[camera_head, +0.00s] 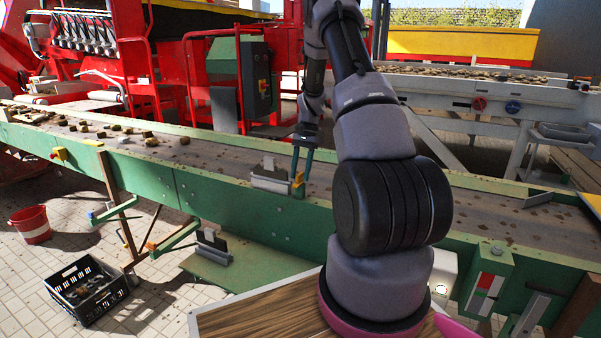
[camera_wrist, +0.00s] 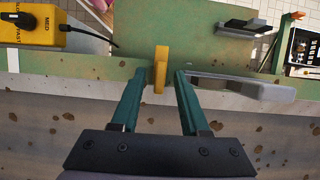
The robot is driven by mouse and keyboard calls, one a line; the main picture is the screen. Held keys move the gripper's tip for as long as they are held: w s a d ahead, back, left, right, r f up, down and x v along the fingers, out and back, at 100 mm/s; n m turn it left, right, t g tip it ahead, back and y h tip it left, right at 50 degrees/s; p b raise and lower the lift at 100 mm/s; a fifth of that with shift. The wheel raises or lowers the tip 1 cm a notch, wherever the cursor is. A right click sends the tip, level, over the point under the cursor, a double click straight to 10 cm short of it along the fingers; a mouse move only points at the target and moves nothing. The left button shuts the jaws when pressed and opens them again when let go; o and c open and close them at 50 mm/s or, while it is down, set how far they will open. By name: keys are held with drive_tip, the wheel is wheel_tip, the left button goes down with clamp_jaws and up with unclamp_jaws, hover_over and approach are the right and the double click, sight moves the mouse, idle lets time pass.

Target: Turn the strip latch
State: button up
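The yellow strip latch (camera_wrist: 161,70) stands on the green side rail of the conveyor. In the head view the latch (camera_head: 298,188) shows as a small orange-yellow piece at the end of a grey strip (camera_head: 270,182). The strip also lies right of the latch in the wrist view (camera_wrist: 245,87). My gripper (camera_wrist: 160,74) is open, with one teal finger on each side of the latch in the picture. Gaps show on both sides, so the fingers look apart from it. In the head view my gripper (camera_head: 303,160) comes down from above; its fingertips partly overlap the latch.
A yellow control box (camera_wrist: 32,25) with a black knob and cable sits left of my gripper. A dark plate (camera_wrist: 242,27) lies over the green shelf beyond the rail. A black crate (camera_head: 87,290) and a red bucket (camera_head: 31,225) stand on the floor.

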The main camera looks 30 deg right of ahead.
drive_tip(key=shift+r, duration=0.1)
drive_tip(key=v, duration=1)
drive_tip(key=shift+d+r, duration=0.2)
drive_tip(key=shift+r, duration=0.05)
drive_tip(key=s+a+r+n+t, duration=0.1)
drive_tip(key=s+a+r, duration=0.2)
drive_tip(key=r, duration=0.3)
drive_tip(key=s+a+r+n+t+h, duration=0.1)
drive_tip(key=s+a+r+t, duration=0.1)
drive_tip(key=s+a+r, duration=0.3)
drive_tip(key=s+a+r+n+t, duration=0.1)
drive_tip(key=s+a+r, duration=0.1)
drive_tip(key=r, duration=0.4)
drive_tip(key=s+a+r+n+t, duration=0.1)
drive_tip(key=s+a+t, duration=0.1)
drive_tip(key=s, duration=0.4)
drive_tip(key=s+a+r+n+t, duration=0.1)
drive_tip(key=s+a+r+t, duration=0.1)
drive_tip(key=s+a, duration=0.2)
drive_tip(key=s+a+r+n+t, duration=0.1)
drive_tip(key=s+a+r+t, duration=0.1)
drive_tip(key=s, duration=0.7)
drive_tip(key=shift+s+a+r, duration=0.25)
drive_tip(key=shift+a, duration=0.25)
